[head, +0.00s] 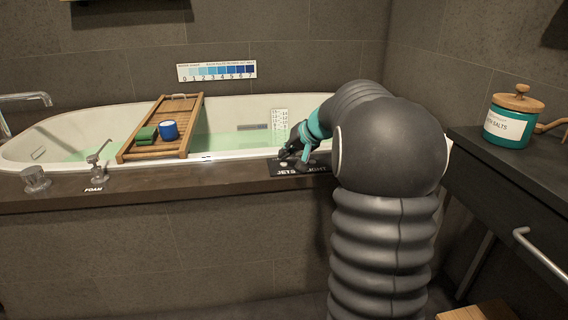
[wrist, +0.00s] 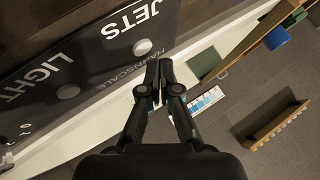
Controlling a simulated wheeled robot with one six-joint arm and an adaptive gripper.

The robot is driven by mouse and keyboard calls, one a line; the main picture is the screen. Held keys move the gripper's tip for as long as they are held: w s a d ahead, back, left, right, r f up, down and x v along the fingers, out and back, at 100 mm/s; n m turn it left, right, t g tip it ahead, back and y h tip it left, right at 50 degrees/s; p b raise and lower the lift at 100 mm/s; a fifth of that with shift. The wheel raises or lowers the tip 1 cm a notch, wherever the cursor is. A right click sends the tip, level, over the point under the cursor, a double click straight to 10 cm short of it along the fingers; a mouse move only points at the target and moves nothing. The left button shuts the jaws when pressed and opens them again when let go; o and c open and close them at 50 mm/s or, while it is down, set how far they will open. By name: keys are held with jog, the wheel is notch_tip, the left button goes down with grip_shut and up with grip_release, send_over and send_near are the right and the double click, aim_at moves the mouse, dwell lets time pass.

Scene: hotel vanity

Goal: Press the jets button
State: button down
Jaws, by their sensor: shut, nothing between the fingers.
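The jets button (wrist: 142,46) is a pale round disc beside the white JETS lettering on a dark panel (wrist: 100,62). In the head view the panel (head: 274,174) lies on the tub's front ledge, and the pale jets button (head: 283,164) shows above its lettering. A darker round light button (wrist: 67,91) sits near the LIGHT lettering. My gripper (wrist: 159,68) is shut and empty, its tips just right of and below the jets button in the wrist view. In the head view my gripper (head: 286,153) is over the panel. I cannot tell whether it touches.
A wooden bath tray (head: 126,157) with a green cloth (head: 147,134) and blue cup (head: 168,130) spans the tub. A foam dispenser (head: 98,165) and knob (head: 36,180) stand on the ledge's left. A teal bath-salts jar (head: 511,122) is on the right counter.

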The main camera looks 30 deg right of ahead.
aim_at(286, 164)
jog(key=shift+r+p, duration=1.65)
jog(key=shift+r, duration=0.9)
jog(key=s+f, duration=0.1)
jog(key=f, duration=0.1)
jog(key=s+f+m+g, duration=0.1)
jog(key=s, duration=0.1)
jog(key=s+f+g, duration=0.1)
jog(key=f, duration=0.1)
jog(key=shift+s+a+f+h, duration=0.2)
jog(key=shift+s+f+h, duration=0.05)
jog(key=shift+f+h, duration=0.1)
jog(key=s+a+r+n+p, duration=0.2)
jog(key=s+a, duration=0.4)
jog(key=s, duration=0.5)
jog(key=s+a+r+n+h+p, duration=0.1)
jog(key=s+a+r+n+p, duration=0.1)
jog(key=s+a, duration=0.4)
jog(key=s+a+r+n+g+h+p, duration=0.1)
jog(key=s+a, duration=0.6)
jog(key=s, duration=0.8)
notch_tip(286, 164, up, 2)
jog(key=shift+s+r+n+p, duration=0.1)
jog(key=shift+s+n+p, duration=0.35)
jog(key=shift+p, duration=0.3)
